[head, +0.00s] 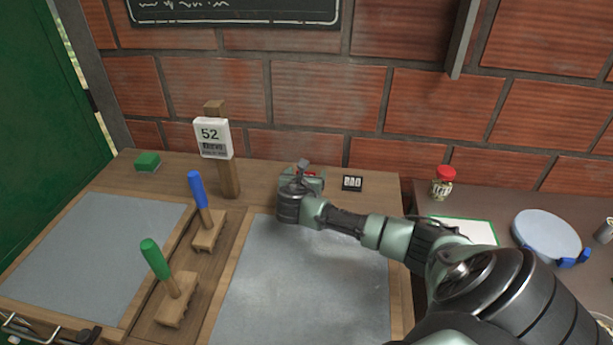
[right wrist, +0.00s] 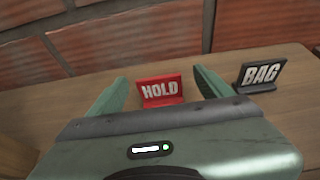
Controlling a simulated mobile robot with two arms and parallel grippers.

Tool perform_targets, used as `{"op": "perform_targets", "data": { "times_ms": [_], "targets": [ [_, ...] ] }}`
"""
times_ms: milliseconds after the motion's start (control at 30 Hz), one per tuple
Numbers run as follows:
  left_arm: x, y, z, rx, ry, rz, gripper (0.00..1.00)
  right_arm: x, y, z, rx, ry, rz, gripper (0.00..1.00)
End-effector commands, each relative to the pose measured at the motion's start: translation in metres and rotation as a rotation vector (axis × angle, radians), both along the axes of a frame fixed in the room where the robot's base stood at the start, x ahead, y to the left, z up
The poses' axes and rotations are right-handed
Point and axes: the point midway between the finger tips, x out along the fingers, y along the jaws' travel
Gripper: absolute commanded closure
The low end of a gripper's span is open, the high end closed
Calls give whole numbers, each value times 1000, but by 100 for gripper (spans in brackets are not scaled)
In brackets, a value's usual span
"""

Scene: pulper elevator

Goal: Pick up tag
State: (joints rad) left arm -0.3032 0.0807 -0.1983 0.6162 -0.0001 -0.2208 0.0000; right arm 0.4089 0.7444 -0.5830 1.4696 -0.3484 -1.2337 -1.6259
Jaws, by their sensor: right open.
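A small red tag reading HOLD (right wrist: 161,91) stands on the wooden table against the brick wall. In the right wrist view it shows between the two green fingers of my right gripper (right wrist: 160,84), which is open. The fingers have a gap on each side of the tag. In the head view my right gripper (head: 304,172) is at the table's back edge and hides most of the red tag. A black tag reading BAG (right wrist: 261,74) stands to the right of the red one, outside the fingers; it also shows in the head view (head: 352,183). My left gripper is not in view.
Grey panels (head: 290,290) are set in the table. Blue-handled (head: 198,190) and green-handled (head: 155,260) tools stand between them. A wooden post bears a white sign (head: 213,138). A red-lidded jar (head: 443,182) and a round blue-rimmed item (head: 546,235) stand right.

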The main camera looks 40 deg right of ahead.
Motion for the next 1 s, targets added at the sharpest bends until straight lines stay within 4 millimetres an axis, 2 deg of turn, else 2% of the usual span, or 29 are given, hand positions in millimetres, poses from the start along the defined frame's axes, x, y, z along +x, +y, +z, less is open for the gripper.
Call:
{"op": "perform_targets", "data": {
  "times_ms": [400,667,700,767,900,933,1000],
  "targets": [
    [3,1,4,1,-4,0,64,29,-33,-17,0,0,-1,20],
    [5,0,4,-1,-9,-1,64,31,-34,-18,0,0,1,20],
    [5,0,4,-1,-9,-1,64,31,-34,-18,0,0,0,23],
    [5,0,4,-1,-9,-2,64,31,-34,-18,0,0,0,39],
    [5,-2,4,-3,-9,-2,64,31,-34,-18,0,0,0,78],
    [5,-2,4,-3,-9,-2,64,30,-34,-18,0,0,0,84],
    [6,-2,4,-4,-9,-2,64,31,-34,-18,0,0,0,84]
  ]
}}
